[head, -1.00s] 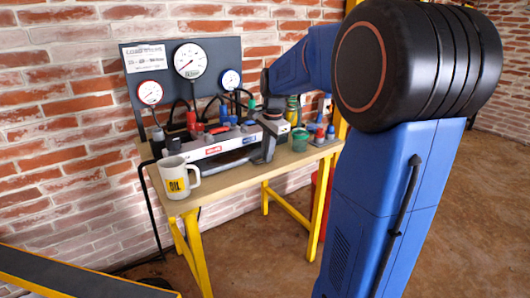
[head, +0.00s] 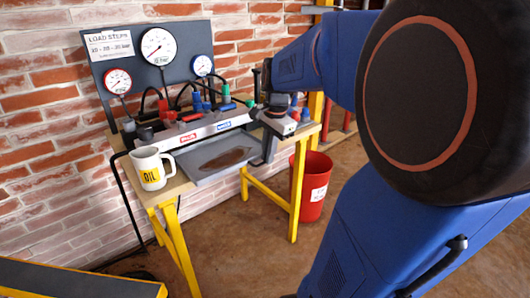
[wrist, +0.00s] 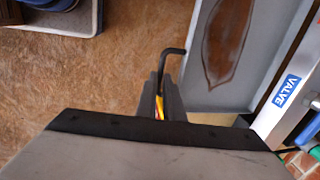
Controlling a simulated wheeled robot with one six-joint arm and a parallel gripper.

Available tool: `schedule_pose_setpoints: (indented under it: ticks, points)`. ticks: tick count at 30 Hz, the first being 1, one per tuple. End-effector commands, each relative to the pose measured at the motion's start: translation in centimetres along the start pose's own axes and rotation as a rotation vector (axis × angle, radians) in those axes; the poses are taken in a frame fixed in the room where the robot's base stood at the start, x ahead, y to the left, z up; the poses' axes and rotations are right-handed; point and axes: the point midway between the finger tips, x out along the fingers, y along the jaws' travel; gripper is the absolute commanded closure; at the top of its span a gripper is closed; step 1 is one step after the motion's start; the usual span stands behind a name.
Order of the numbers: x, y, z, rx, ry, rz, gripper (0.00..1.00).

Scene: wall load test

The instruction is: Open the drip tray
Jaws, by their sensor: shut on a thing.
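The drip tray (head: 192,158) is a shallow grey tray that stands out from under the manifold on the bench, past the bench's front edge. A brown oily stain (head: 228,158) lies on its floor. In the wrist view the tray (wrist: 262,45) fills the upper right, with the stain on it. My gripper (head: 265,158) is at the tray's right front end. In the wrist view my gripper (wrist: 163,92) is shut on the tray's thin black handle (wrist: 173,52), whose bent end shows beyond the fingers. The rest of the handle is hidden.
A white OIL mug (head: 151,170) stands on the bench's left front corner, close to the tray. Above the tray are the manifold (head: 205,128) with red and blue labels and several gauges. A red bin (head: 314,185) stands right of the bench.

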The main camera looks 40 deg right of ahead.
Motion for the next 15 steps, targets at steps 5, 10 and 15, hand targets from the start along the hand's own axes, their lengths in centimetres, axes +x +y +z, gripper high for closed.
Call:
schedule_pose_setpoints:
  ticks: [5,10,15]
  points:
    - [-0.13,-0.12,-0.09,0.000,0.003,-0.003,0.85]
    - [-0.08,-0.10,-0.05,0.000,0.002,-0.002,0.74]
    - [-0.08,-0.09,-0.03,0.000,0.001,-0.001,0.74]
